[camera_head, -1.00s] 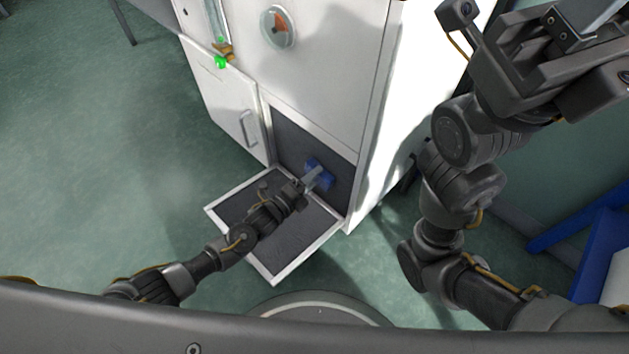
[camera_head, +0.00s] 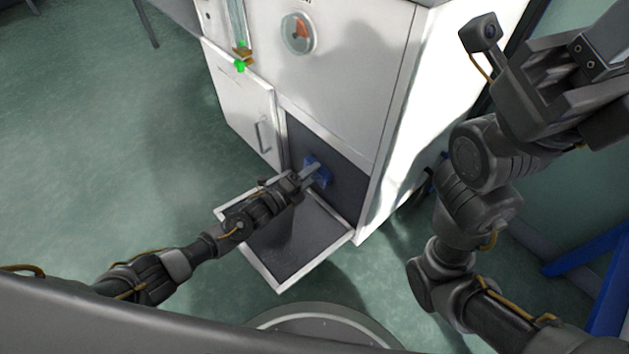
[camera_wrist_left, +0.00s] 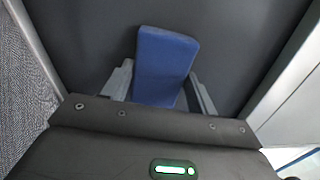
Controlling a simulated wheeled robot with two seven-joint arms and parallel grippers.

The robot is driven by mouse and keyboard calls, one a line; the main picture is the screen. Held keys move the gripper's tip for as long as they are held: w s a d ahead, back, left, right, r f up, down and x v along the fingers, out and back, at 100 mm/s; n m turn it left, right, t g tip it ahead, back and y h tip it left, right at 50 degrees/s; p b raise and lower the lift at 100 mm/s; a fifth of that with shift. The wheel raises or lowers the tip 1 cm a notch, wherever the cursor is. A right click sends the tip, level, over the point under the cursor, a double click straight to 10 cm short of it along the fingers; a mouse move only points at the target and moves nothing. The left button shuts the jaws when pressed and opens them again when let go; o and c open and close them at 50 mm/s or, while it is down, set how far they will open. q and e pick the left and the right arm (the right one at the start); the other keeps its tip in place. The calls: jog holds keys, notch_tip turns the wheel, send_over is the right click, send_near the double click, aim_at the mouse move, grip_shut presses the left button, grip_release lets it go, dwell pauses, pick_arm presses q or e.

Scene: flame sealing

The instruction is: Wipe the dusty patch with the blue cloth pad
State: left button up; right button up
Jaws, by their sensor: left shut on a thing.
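My left gripper (camera_head: 311,175) is shut on the blue cloth pad (camera_head: 318,167) at the dark opening low in the white cabinet. In the left wrist view the pad (camera_wrist_left: 163,60) stands up between the two grey fingers (camera_wrist_left: 160,90), in front of a dark grey inner surface. I cannot tell whether the pad touches that surface. I cannot make out the dusty patch. My right arm is raised at the right, and its fingertips are not clearly seen.
The white cabinet (camera_head: 345,85) has a gauge (camera_head: 299,33) and a green light (camera_head: 240,66). A closed door with a handle (camera_head: 262,137) is left of the opening. The lowered door flap (camera_head: 305,240) lies below my left forearm. Open green floor (camera_head: 110,140) is at the left.

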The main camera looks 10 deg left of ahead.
aim_at(305, 166)
pick_arm(q)
jog(key=shift+w+a+b, duration=0.25)
jog(key=shift+w+a, duration=0.35)
jog(key=shift+a, duration=0.2)
jog(key=shift+w+a+b, duration=0.25)
jog(key=shift+w+a, duration=0.35)
jog(key=shift+a, duration=0.15)
jog(key=shift+w+a+b, duration=0.85)
jog(key=shift+w+a, duration=0.35)
jog(key=shift+a, duration=0.05)
jog(key=shift+r, duration=0.1)
jog(key=shift+s+a+r+p, duration=0.1)
jog(key=shift+s+a+p, duration=0.2)
jog(key=shift+s+p, duration=0.15)
jog(key=shift+p+v, duration=1.05)
jog(key=shift+v, duration=1.4)
